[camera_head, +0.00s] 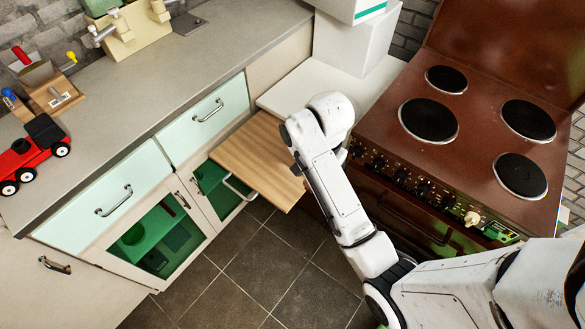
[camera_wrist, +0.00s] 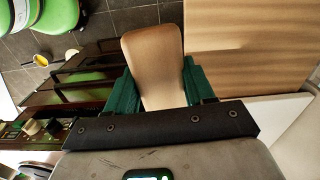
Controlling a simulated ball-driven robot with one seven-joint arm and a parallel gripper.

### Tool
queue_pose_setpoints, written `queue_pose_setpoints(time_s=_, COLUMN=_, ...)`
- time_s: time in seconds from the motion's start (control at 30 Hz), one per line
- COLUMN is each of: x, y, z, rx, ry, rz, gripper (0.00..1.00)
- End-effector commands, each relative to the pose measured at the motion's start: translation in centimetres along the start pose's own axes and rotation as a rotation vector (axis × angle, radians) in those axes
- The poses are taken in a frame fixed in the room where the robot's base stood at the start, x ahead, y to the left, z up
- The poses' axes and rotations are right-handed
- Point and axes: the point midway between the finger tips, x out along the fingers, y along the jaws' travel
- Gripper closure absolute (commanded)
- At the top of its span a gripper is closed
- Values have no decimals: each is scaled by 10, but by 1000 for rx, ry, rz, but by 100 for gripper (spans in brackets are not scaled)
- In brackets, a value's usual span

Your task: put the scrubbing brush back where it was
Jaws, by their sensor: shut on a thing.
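In the wrist view my gripper (camera_wrist: 156,74) has its two green fingers closed on the sides of a pale tan, rounded block, which I take to be the scrubbing brush (camera_wrist: 154,50). Its far end sticks out past the fingertips; any bristles are hidden. In that view the brush appears just left of the edge of a pale wooden board (camera_wrist: 250,45), with dark floor tiles beyond it. I cannot tell its height relative to the board. In the head view my white arm hides the gripper and brush, near the board (camera_head: 250,160) and stove.
A brown stove (camera_head: 480,70) with black hotplates stands right of my arm. The grey counter (camera_head: 130,95) holds a red toy vehicle (camera_head: 32,155). White boxes (camera_head: 352,45) stand at the back. Drawers and glass-fronted cabinets (camera_head: 160,235) line the left. The tiled floor (camera_head: 255,260) looks clear.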

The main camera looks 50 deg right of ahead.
Motion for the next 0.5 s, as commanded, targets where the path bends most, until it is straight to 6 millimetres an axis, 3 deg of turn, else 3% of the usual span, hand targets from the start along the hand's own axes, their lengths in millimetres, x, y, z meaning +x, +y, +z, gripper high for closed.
queue_pose_setpoints(time_s=0.17, x=7, y=-5, z=-12, rx=80, ry=0, rz=-1, gripper=85)
queue_pose_setpoints(time_s=0.33, x=26, y=-39, z=-24, rx=78, ry=1, rz=-2, gripper=85)
queue_pose_setpoints(time_s=0.5, x=33, y=-72, z=-36, rx=76, ry=0, rz=2, gripper=85)
